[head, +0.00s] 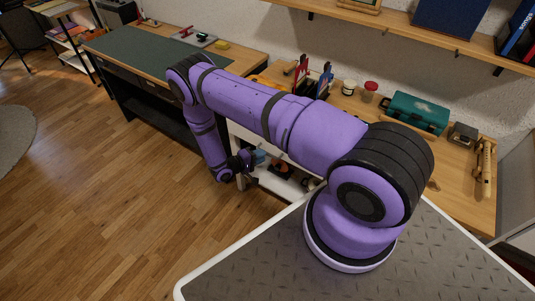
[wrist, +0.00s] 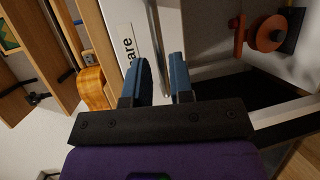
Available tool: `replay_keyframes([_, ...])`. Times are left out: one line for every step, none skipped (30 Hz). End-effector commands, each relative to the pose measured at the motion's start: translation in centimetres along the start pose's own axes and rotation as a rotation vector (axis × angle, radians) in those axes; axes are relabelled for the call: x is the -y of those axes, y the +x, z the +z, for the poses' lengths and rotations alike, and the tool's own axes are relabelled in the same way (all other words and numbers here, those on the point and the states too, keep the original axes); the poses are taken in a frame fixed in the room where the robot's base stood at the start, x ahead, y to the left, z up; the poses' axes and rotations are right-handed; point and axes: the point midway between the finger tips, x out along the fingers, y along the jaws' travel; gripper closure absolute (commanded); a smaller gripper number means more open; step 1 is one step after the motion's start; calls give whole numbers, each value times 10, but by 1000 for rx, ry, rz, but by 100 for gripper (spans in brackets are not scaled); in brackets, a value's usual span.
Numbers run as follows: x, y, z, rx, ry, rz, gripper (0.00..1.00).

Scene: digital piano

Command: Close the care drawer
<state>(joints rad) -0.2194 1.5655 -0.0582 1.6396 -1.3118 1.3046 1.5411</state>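The care drawer's pale front (wrist: 112,14) fills the upper middle of the wrist view. It bears a white label (wrist: 128,42) whose visible letters read "are". A thin grey bar or edge runs lengthwise beside the label. My gripper (wrist: 160,60) has two blue fingers standing apart, with their tips close to the drawer front and the bar seen between them. I cannot tell whether they touch it. In the head view my gripper (head: 247,160) is small and dark, low by the white unit under the bench. My arm hides most of the drawer front there, and how far it stands out is unclear.
An orange reel-like thing (wrist: 262,34) lies right of the fingers, by a dark opening. A wooden workbench (head: 460,200) carries a teal toolbox (head: 417,113) and jars. A green-topped desk (head: 145,48) stands at the back left. The wooden floor (head: 90,190) on the left is clear.

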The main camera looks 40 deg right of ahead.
Motion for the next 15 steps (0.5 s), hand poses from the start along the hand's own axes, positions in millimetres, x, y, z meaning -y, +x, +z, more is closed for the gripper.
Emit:
replay_keyframes([0,9,1,3,-1,0,79])
replay_keyframes([0,13,1,3,-1,0,79])
replay_keyframes([0,18,1,2,-1,0,79])
replay_keyframes([0,22,0,2,-1,0,79])
replay_keyframes([0,25,0,2,-1,0,79])
replay_keyframes([0,28,0,1,-1,0,79])
replay_keyframes([0,30,0,1,-1,0,79])
replay_keyframes([0,32,0,1,-1,0,79])
replay_keyframes([0,34,0,0,-2,0,79])
replay_keyframes([0,35,0,0,-2,0,79])
replay_keyframes([0,36,0,0,-2,0,79])
replay_keyframes([0,37,0,0,-2,0,79])
replay_keyframes([0,37,0,-1,-2,0,79])
replay_keyframes([0,37,0,-1,-2,0,79])
replay_keyframes([0,37,0,-1,-2,0,79])
